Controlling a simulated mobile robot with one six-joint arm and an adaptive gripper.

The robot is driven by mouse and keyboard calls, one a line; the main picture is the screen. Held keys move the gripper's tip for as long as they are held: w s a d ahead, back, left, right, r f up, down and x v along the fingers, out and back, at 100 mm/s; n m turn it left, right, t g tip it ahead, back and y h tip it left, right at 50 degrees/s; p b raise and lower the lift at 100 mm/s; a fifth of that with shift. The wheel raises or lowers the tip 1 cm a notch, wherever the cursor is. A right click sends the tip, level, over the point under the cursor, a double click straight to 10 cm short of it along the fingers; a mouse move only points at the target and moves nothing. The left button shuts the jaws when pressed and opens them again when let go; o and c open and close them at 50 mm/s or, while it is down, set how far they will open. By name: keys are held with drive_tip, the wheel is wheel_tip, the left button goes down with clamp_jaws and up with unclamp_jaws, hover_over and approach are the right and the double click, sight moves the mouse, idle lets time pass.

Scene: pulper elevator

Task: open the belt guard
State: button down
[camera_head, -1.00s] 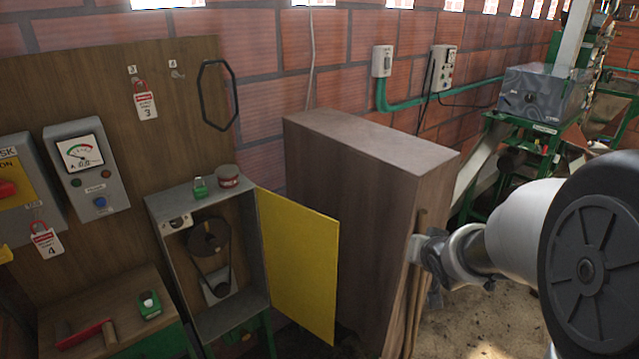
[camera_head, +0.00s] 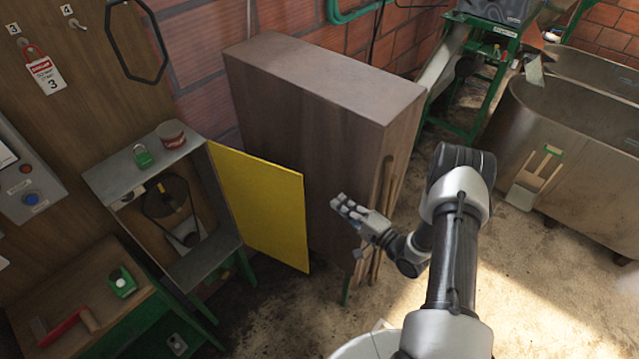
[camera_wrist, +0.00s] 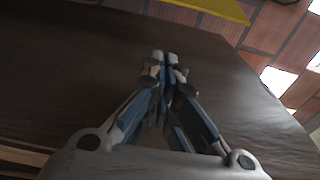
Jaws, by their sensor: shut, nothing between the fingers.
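The belt guard (camera_head: 262,207) is a yellow panel hinged at the right side of a grey metal box (camera_head: 165,215). It stands swung wide open, out to the right of the box. The belt and pulley (camera_head: 168,197) inside the box are exposed. My gripper (camera_head: 338,203) is shut and empty, to the right of the guard and apart from it, in front of the brown cabinet. In the wrist view my gripper (camera_wrist: 165,58) shows its fingers together against the dark wood, with a yellow edge (camera_wrist: 215,8) at the top.
A tall brown wooden cabinet (camera_head: 300,130) stands behind my gripper. A green padlock (camera_head: 142,156) and a round tin (camera_head: 171,134) sit on the box. A wooden bench (camera_head: 60,310) with a red-handled tool is at the lower left. A metal tank (camera_head: 575,125) stands at the right.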

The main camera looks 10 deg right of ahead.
drive_tip(key=w+a, duration=0.4)
drive_tip(key=a, duration=0.3)
drive_tip(key=shift+w+a+p, duration=0.2)
drive_tip(key=shift+a+p, duration=0.05)
drive_tip(key=shift+p, duration=0.2)
